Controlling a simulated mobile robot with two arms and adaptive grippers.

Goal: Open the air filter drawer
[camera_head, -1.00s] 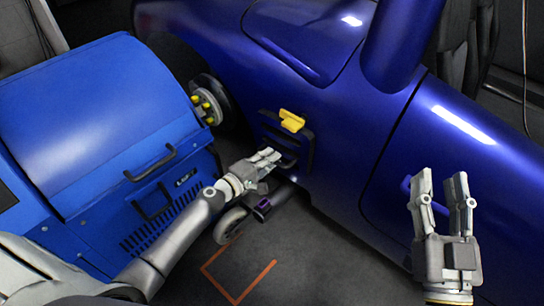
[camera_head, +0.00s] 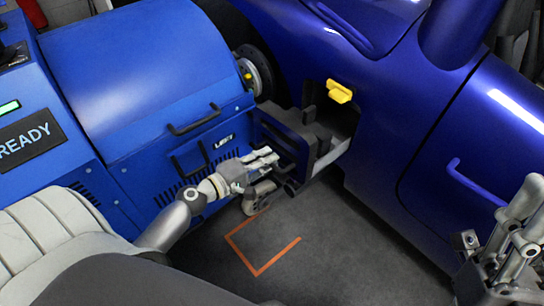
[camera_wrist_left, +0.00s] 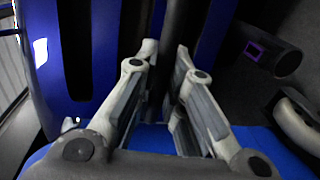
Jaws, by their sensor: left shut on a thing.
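The air filter drawer (camera_head: 312,133) stands pulled out from the side of the dark blue car in the head view. Its dark blue front faces left, and a light rail shows beneath it. My left gripper (camera_head: 268,157) is at the drawer's front, shut on the handle. In the left wrist view, the dark handle bar (camera_wrist_left: 178,55) runs between the fingers of my left gripper (camera_wrist_left: 165,62). The fingers hide part of the handle. My right gripper (camera_head: 528,208) is at the right edge, empty, with its fingers apart.
A yellow latch-like part (camera_head: 339,91) sits on the car above the opening. The blue dynamometer cabinet (camera_head: 150,80) with black handles stands close left of the drawer. The grey floor (camera_head: 340,250) with an orange corner mark (camera_head: 258,262) is clear in front.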

